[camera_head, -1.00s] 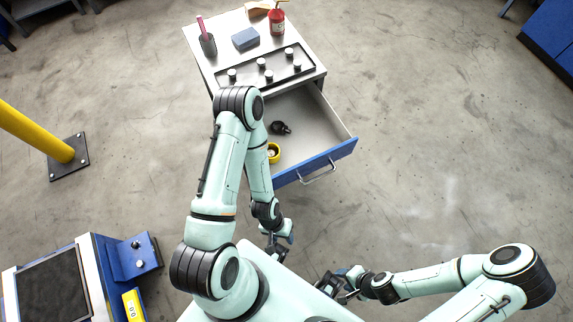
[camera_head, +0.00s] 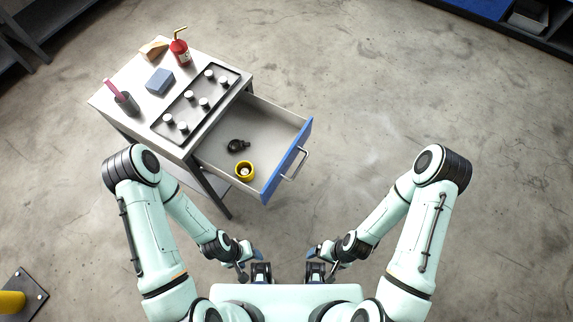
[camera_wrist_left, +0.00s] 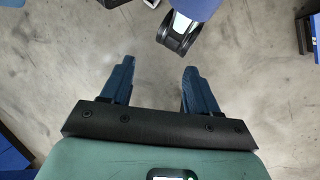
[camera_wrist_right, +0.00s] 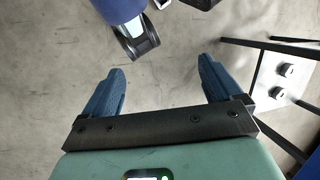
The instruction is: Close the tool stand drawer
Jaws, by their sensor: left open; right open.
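The tool stand (camera_head: 104,98) stands at the upper left in the head view. Its drawer (camera_head: 268,122) is pulled far out toward the right. The drawer has a blue front (camera_head: 272,184) with a grey bar handle (camera_head: 296,164). Inside lie a yellow ring-shaped cup (camera_head: 245,171) and a small black part (camera_head: 238,146). My left gripper (camera_head: 261,270) is below the drawer front in the picture, apart from it, open and empty. My right gripper (camera_head: 315,272) is to its right, also open and empty. The wrist views show the left fingers (camera_wrist_left: 159,82) and right fingers (camera_wrist_right: 163,82) spread over bare floor.
On the stand top are a black tray (camera_head: 166,135) with several white-capped pieces, a blue block (camera_head: 160,81), a red bottle (camera_head: 180,53), a dark cup (camera_head: 126,104) and a tan wedge (camera_head: 153,49). A yellow post (camera_head: 11,302) is at lower left. Floor right of the drawer is clear.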

